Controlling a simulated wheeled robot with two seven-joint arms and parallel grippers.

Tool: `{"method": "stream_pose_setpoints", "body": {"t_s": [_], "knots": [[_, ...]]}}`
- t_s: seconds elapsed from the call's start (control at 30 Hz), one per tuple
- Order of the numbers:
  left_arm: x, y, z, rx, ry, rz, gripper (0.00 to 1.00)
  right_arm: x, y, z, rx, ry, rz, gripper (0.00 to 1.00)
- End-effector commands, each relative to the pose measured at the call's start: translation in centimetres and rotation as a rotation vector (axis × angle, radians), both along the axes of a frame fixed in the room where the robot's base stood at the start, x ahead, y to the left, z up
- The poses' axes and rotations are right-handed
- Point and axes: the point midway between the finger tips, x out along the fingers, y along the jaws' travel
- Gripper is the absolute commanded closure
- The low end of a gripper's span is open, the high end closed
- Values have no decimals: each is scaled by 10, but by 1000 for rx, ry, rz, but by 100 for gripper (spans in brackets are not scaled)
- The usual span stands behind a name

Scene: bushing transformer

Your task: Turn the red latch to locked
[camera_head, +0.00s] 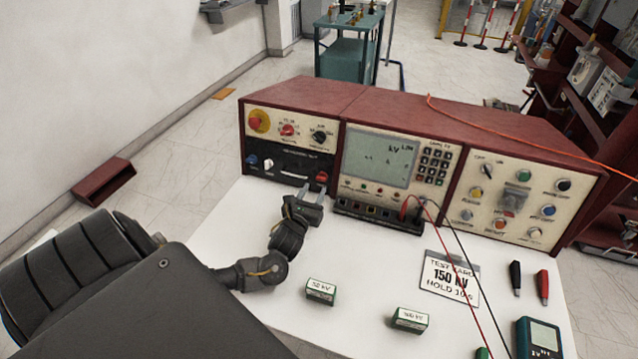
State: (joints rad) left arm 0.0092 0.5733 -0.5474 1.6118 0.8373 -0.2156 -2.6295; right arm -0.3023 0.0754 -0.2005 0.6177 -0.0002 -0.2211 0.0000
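A red rotary knob (288,130) sits on the upper left panel of the red-cased console. A round red button (255,122) on a yellow base is to its left. I cannot tell which of these, if either, is the red latch; the labels are too small to read. My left gripper (312,190) is in front of the console's left section, below the red knob and apart from it. Its two fingers point toward the console and stand apart, with nothing seen between them. My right gripper is not in view.
The console (392,100) stands at the back of a white table (372,278). Two small green-sided kV blocks (321,291) (410,319), a test card (449,276), black and red probes (542,286) and a handheld meter (539,339) lie in front. Cables run from the console's middle.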

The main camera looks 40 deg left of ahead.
Motion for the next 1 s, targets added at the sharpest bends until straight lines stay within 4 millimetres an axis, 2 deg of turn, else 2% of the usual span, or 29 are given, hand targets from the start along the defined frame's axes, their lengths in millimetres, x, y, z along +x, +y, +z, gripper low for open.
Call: {"method": "stream_pose_setpoints", "body": {"t_s": [0.1,0.3,0.5,0.67,0.9,1.0], "knots": [[20,6,1,1,-2,1,60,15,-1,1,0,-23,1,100],[40,12,0,-1,0,-2,60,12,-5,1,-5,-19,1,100],[45,13,0,-2,0,-4,60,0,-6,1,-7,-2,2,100],[45,13,0,-2,0,-4,60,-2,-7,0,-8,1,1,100],[45,13,0,-2,0,-4,90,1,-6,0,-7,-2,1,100],[45,13,0,-3,0,-4,92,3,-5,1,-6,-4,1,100]]}}
